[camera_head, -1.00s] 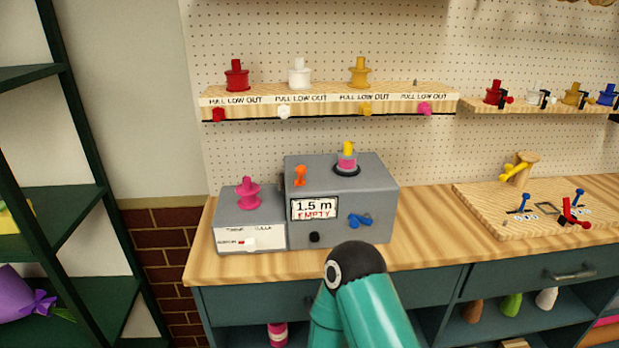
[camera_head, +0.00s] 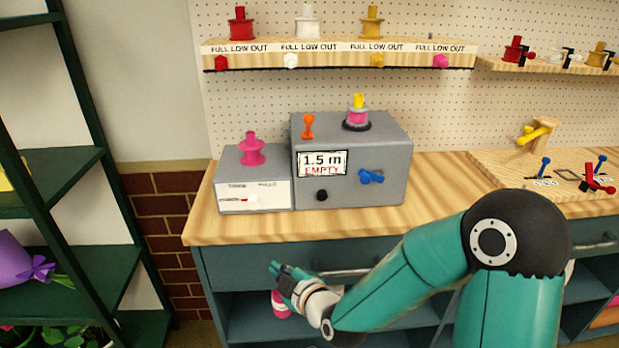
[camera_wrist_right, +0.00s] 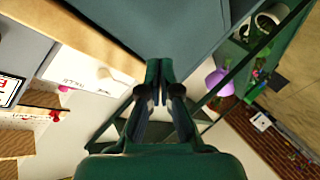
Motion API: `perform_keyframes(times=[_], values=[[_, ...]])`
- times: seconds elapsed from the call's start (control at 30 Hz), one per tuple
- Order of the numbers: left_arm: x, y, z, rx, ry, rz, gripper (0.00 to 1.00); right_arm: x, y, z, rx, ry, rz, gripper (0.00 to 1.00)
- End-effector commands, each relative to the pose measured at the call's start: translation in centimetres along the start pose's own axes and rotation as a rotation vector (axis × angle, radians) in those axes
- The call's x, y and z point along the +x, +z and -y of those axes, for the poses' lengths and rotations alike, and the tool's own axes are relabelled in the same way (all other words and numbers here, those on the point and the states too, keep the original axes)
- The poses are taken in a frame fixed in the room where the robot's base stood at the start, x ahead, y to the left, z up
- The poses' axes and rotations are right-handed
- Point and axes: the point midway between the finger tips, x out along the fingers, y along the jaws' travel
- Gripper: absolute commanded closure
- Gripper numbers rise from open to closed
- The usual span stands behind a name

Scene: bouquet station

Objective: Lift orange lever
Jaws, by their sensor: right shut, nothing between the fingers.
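The orange lever (camera_head: 308,126) stands upright on top of the large grey box (camera_head: 390,190), near its left front edge. The box has a display reading "1.5 m EMPTY", a blue knob (camera_head: 371,177) and a black knob (camera_head: 321,196). My right gripper (camera_head: 276,268) is in front of the bench drawers, below the tabletop and well below and apart from the lever. It points left. In the right wrist view its fingers (camera_wrist_right: 158,72) are together with nothing between them. The lever cannot be made out in the wrist view. My left gripper is not in view.
A smaller grey box (camera_head: 230,188) with a pink spool (camera_head: 251,149) stands left of the large box. A pink and yellow spool (camera_head: 357,116) sits on the large box. A shelf (camera_head: 340,54) with spools hangs above. A dark green rack (camera_head: 85,240) stands at left.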

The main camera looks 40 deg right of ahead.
Motion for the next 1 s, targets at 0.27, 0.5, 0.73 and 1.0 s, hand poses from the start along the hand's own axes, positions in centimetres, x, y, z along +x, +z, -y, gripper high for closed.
perform_keyframes(times=[0.27, 0.5, 0.73, 1.0], values=[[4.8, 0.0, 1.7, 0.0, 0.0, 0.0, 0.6, -9.2, -3.9, -15.2, -0.603, 0.652, -0.01, 1.0], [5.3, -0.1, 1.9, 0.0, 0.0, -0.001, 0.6, -13.3, -4.7, -18.6, -0.753, 0.825, 0.068, 1.0], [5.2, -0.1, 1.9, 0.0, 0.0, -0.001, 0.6, -13.4, -4.8, -18.7, -0.757, 0.826, 0.071, 1.0], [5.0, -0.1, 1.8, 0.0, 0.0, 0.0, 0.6, -12.6, -5.0, -19.4, -0.756, 0.823, 0.071, 1.0]])
